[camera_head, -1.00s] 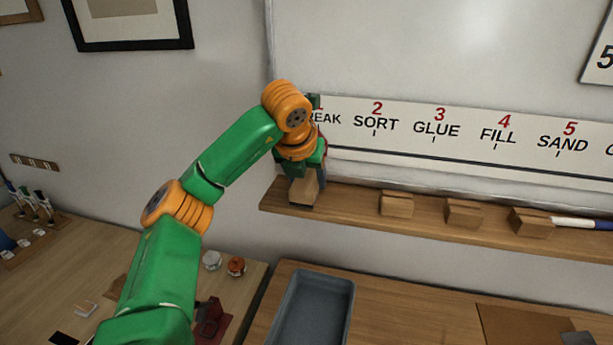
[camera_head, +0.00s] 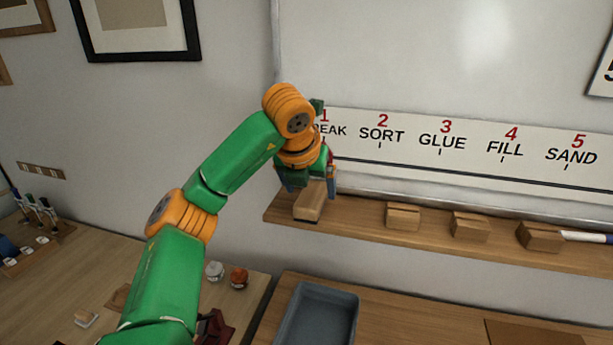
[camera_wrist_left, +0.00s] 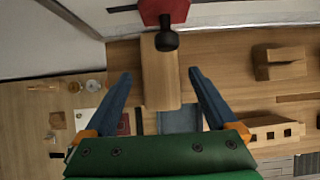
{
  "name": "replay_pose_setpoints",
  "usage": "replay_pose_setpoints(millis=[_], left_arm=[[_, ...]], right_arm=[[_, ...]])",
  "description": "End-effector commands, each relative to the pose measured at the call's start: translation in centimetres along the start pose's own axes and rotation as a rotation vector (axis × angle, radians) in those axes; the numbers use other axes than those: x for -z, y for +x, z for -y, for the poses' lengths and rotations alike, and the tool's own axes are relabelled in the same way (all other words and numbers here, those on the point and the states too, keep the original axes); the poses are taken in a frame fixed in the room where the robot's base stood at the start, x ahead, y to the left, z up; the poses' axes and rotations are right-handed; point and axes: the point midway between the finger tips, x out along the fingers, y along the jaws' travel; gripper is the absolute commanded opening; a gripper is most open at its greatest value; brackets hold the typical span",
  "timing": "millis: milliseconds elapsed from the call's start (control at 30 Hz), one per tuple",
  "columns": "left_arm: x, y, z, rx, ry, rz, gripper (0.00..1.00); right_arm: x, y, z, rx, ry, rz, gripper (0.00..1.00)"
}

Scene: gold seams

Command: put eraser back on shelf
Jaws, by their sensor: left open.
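The eraser (camera_head: 309,203), a light wooden block with a dark underside, rests on the left end of the wooden shelf (camera_head: 350,216) below the whiteboard. My left gripper (camera_head: 307,184) is just above and around it, its blue fingers spread apart. In the left wrist view the eraser (camera_wrist_left: 160,78) lies between the two open fingers, with a visible gap on both sides. The hand hides part of its upper end in the head view. My right gripper is in neither view.
Several wooden blocks sit further right on the shelf, the nearest one (camera_head: 402,216) well clear of the eraser. A white marker (camera_head: 588,237) touches the far one. A grey tray (camera_head: 318,316) is on the bench below. Small jars (camera_head: 239,277) stand to its left.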

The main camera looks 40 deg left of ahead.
Motion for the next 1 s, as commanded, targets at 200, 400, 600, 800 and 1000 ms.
replay_pose_setpoints(millis=[200,400,600,800,1000], left_arm=[[-0.6,-6.9,-0.1,0.000,0.001,0.008,0.92],[-0.2,-9.6,0.0,0.000,0.001,0.003,0.92],[0.0,-9.7,0.0,0.000,0.000,0.000,0.92],[0.1,-9.7,0.0,0.000,0.000,0.000,0.92],[0.0,-9.7,0.0,0.000,0.001,0.000,0.92]], right_arm=[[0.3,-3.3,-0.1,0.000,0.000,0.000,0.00],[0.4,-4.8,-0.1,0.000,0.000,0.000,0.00],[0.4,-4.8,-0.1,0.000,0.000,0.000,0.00],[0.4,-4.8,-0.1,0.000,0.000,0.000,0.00],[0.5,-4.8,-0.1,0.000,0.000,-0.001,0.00]])
